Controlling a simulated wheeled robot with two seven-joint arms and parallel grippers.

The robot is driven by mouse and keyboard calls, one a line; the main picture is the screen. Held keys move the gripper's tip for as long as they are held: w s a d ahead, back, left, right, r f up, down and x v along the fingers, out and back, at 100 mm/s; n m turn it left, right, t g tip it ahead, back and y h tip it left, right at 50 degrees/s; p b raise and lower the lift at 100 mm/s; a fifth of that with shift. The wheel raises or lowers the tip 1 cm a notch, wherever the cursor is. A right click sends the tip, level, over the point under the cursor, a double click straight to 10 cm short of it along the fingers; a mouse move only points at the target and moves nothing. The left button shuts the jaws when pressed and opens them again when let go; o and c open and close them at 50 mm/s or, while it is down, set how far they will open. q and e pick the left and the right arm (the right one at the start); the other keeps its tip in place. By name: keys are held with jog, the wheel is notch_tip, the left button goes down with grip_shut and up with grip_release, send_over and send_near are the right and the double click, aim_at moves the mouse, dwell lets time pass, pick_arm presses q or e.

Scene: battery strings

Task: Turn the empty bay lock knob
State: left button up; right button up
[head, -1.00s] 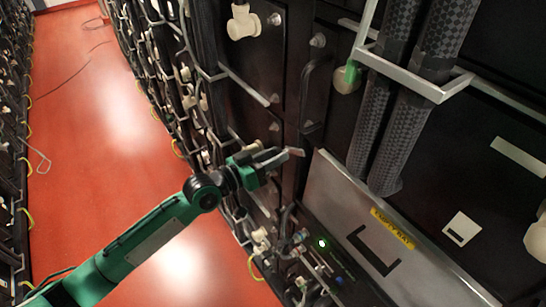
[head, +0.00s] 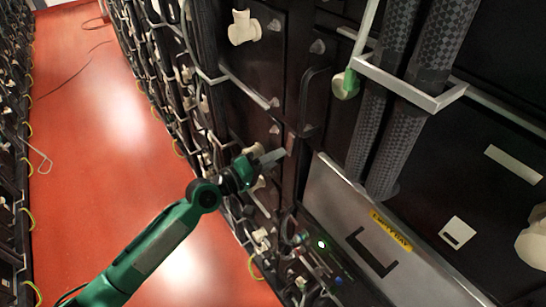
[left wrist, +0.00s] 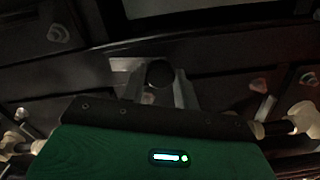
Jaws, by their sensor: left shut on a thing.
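The empty bay is a grey metal panel (head: 335,205) with a yellow "EMPTY BAY" label (head: 391,229) and a black bracket-shaped mark, right of centre in the head view. My left gripper (head: 272,157) is at the dark rack front, up and left of that panel. In the left wrist view, its fingers (left wrist: 158,88) stand on both sides of a dark round knob (left wrist: 159,74) and are shut on it. The knob is hidden in the head view, and its turn angle cannot be read. My right gripper is not in view.
Thick braided cables (head: 385,130) run down through a metal bracket (head: 410,85) to the right. A cream knob (head: 242,28) and a green-and-cream knob (head: 345,84) stick out above. The red aisle floor (head: 110,150) is open at left.

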pick_arm(q)
jog(key=shift+n, duration=0.9)
jog(key=o, duration=1)
jog(key=shift+c, duration=0.2)
jog(key=shift+a, duration=0.1)
jog(key=b+v, duration=0.5)
jog(key=v, duration=0.8)
jog(key=shift+s+a, duration=0.25)
